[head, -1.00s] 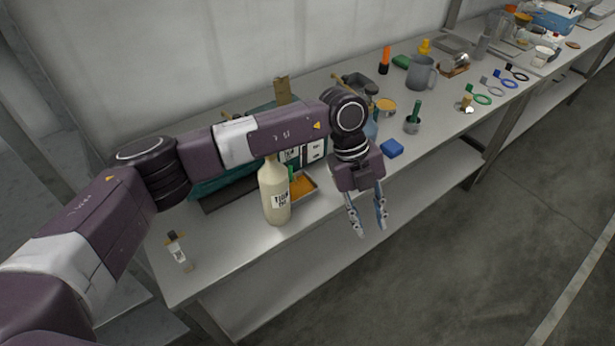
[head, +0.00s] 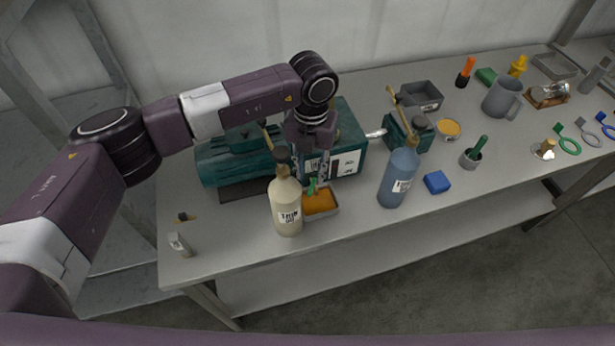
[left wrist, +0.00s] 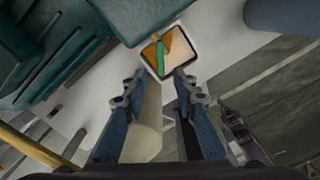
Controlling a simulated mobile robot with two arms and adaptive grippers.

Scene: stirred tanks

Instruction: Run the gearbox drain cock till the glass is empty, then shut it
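The gearbox (head: 225,170) is a dark teal housing at the back left of the bench; in the left wrist view it fills the upper left (left wrist: 60,50). A green lever (head: 312,186), apparently its drain cock, shows over a small tray (head: 334,211) holding orange liquid or residue; it also shows in the left wrist view (left wrist: 160,57). My left gripper (head: 315,173) points down by the gearbox front, just above the lever. Its fingers (left wrist: 162,85) are apart with nothing between the tips. I cannot make out the glass or its level. My right gripper is not in view.
A cream oil bottle (head: 287,207) stands left of the tray. A blue bottle (head: 398,178) and a blue block (head: 437,182) are to its right. A small teal unit (head: 405,133) sits behind. The front edge by the tray is clear.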

